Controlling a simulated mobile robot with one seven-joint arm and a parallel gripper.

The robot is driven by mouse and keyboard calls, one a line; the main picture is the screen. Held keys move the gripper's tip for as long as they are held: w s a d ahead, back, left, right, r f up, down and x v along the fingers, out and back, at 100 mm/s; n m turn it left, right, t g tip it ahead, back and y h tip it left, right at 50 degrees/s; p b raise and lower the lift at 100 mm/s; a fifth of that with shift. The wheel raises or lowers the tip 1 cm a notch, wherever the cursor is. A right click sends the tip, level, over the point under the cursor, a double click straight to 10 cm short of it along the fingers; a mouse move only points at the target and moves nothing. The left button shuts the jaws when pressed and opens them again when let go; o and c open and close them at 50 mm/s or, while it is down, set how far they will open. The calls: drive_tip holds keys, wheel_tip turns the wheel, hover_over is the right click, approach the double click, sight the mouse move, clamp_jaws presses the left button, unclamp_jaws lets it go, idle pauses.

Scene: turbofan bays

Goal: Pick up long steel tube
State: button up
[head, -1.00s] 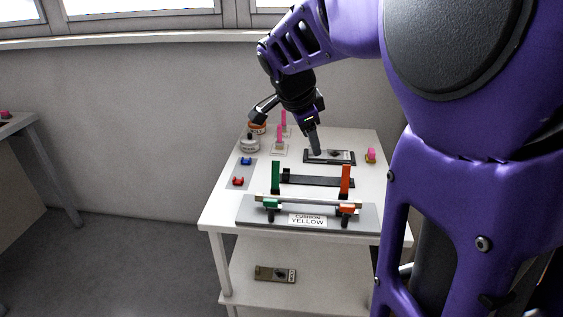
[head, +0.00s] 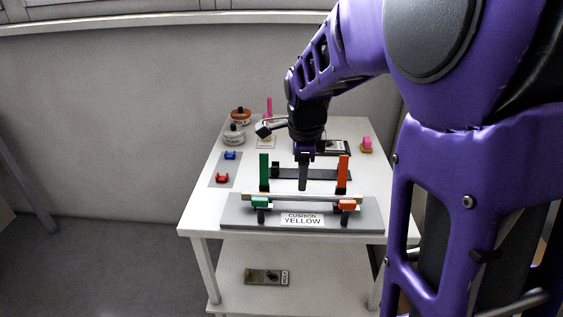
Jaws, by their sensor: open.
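The long steel tube (head: 300,197) is a thin pale bar lying level, left to right, across the grey fixture plate (head: 235,222) at the front of the table. A green block (head: 259,202) and an orange block (head: 346,204) sit by its two ends. My gripper (head: 303,186) points down behind the middle of the tube, in front of the black bracket. Its fingers line up in the picture, so the gap between them is hidden. It looks empty. I cannot tell how high above the tube the tips are.
Upright green (head: 264,172) and orange (head: 343,172) posts flank the gripper. A label reading "CUSHION YELLOW" (head: 302,219) is on the plate. Two jars (head: 234,135), red and blue clips (head: 222,177) and pink pieces (head: 367,144) stand farther back. A lower shelf holds a small plate (head: 266,277).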

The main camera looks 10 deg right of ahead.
sight(304, 195)
drive_tip(key=x, duration=0.2)
drive_tip(key=b+x, duration=0.1)
drive_tip(key=x, duration=0.4)
drive_tip(key=shift+s+d+f, duration=0.15)
drive_tip(key=shift+d+f, duration=0.2)
drive_tip(key=shift+f, duration=0.35)
clamp_jaws()
drive_tip(key=shift+r, duration=0.1)
